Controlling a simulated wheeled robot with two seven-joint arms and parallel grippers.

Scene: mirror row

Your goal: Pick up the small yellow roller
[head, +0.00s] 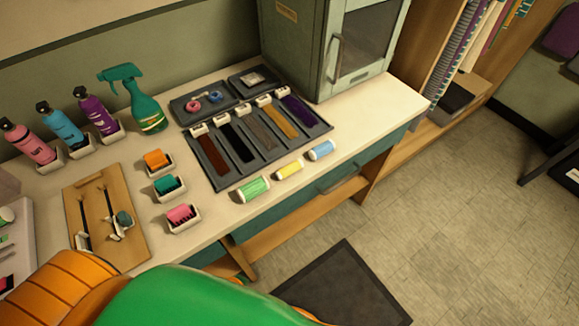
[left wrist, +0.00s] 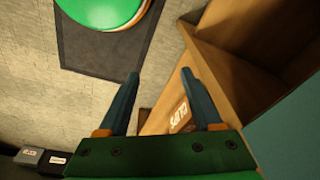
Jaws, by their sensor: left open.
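The small yellow roller (head: 289,171) lies near the front edge of the counter in the head view. It has white ends and sits between a larger green roller (head: 253,188) and a light blue roller (head: 321,150). My left gripper (left wrist: 160,76) shows only in its own wrist view, with its two blue fingers apart and nothing between them. That view looks down past a wooden shelf to the floor, and no roller is in it. My right gripper is in neither view.
Behind the rollers lies a dark tray (head: 205,158) with several coloured strips. Small white holders with orange, teal and pink items stand left. A grey-green cabinet (head: 293,45) stands at the back. The counter (head: 375,110) is clear to the right of the tray.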

